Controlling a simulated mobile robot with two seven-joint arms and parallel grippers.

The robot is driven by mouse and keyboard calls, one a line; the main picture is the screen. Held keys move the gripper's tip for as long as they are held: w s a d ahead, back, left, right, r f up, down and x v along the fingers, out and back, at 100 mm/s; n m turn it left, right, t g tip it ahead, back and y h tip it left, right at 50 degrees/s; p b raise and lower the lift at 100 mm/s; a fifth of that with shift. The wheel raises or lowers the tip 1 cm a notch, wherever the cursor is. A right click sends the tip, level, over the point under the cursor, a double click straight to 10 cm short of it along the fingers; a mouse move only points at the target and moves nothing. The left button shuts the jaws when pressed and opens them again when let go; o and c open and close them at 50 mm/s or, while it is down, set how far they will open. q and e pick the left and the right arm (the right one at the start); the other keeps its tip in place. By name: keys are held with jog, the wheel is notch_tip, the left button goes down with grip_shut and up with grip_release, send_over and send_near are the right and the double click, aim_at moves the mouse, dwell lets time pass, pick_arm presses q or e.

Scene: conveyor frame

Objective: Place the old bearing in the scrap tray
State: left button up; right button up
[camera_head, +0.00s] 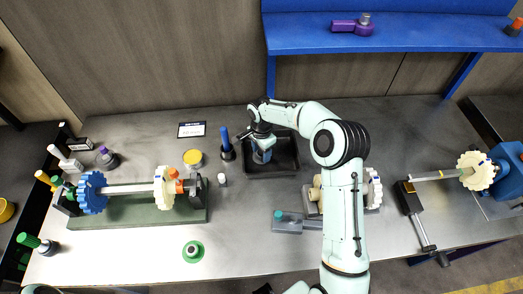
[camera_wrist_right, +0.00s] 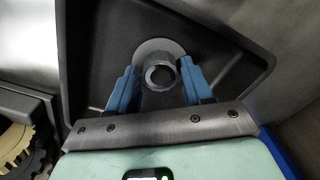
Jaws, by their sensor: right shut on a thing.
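The scrap tray, a black square tray (camera_head: 288,158), sits on the bench near the back middle. My right gripper (camera_head: 262,153) points down over its left half. In the right wrist view, the blue fingers of my right gripper (camera_wrist_right: 160,82) are shut on a grey ring-shaped part, the old bearing (camera_wrist_right: 161,74). A wider grey disc shows just behind the ring. The dark tray floor (camera_wrist_right: 100,45) lies beneath. I cannot tell whether the bearing touches the floor. In the head view the bearing is hidden by the gripper.
Left of the tray stand a blue-handled tool (camera_head: 226,143) and a yellow-topped tin (camera_head: 193,158). A green fixture (camera_head: 140,208) holds a shaft with blue and cream gears. A grey fixture (camera_head: 295,222) lies by my right arm. A blue shelf (camera_head: 410,38) overhangs the back.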

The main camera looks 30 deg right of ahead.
jog(key=o, duration=1.2)
jog(key=shift+f, duration=0.15)
jog(key=shift+c, duration=0.2)
notch_tip(320, 180, up, 12)
jog(key=shift+r+p, duration=0.2)
jog(key=shift+p, duration=0.2)
